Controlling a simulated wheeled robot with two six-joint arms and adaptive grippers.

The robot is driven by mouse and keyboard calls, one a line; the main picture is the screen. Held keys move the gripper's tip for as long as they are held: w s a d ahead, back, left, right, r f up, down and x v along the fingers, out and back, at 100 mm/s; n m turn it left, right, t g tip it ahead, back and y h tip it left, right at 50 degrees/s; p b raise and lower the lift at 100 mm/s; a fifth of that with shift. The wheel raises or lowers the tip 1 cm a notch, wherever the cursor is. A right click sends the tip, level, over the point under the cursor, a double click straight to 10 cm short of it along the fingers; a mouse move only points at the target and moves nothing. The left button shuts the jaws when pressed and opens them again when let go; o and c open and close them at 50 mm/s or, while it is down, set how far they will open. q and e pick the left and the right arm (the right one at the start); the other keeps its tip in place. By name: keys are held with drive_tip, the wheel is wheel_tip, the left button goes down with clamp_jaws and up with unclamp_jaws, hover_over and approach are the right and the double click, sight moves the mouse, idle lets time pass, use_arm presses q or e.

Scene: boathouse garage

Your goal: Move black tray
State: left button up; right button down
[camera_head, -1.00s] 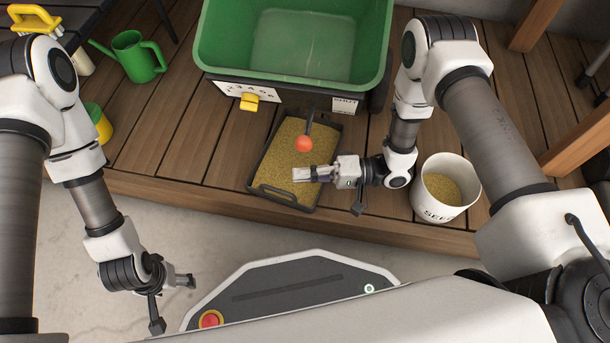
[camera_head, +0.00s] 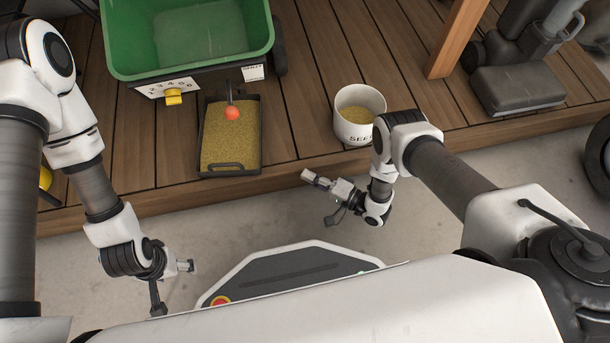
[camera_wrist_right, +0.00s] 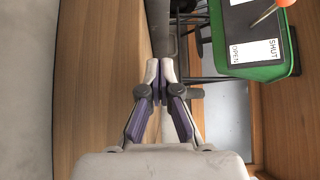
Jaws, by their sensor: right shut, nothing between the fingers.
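The black tray (camera_head: 201,140) is filled with tan seed and sits on the wooden deck, close to its front edge, below the green hopper. A lever with an orange knob (camera_head: 232,113) hangs over the tray. My right gripper (camera_head: 307,176) is shut and empty, to the right of the tray and apart from it, past the deck's front edge. In the right wrist view its fingertips (camera_wrist_right: 160,70) are together with nothing between them, and I make out no tray there. My left gripper (camera_head: 189,266) is low over the floor, in front of the deck; its jaws are too small to judge.
The green hopper (camera_head: 185,75) stands behind the tray, with a yellow marker (camera_head: 173,97) on its numbered scale. A white seed bucket (camera_head: 352,130) stands to the tray's right. A wooden post (camera_head: 458,40) and dark equipment (camera_head: 515,90) are at the right. Deck between tray and bucket is clear.

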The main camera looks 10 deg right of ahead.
sight(288, 169)
drive_tip(key=b+x, duration=0.1)
drive_tip(key=x, duration=0.2)
drive_tip(key=b+x, duration=0.2)
drive_tip(key=x, duration=0.2)
drive_tip(key=shift+w+a+f, duration=0.15)
drive_tip(key=shift+a+f, duration=0.1)
drive_tip(key=a, duration=0.2)
drive_tip(key=a+b, duration=0.1)
drive_tip(key=shift+w+a+r, duration=0.1)
drive_tip(key=shift+w+a, duration=0.1)
drive_tip(key=shift+a, duration=0.2)
drive_tip(key=shift+a+r, duration=0.1)
drive_tip(key=shift+a, duration=0.3)
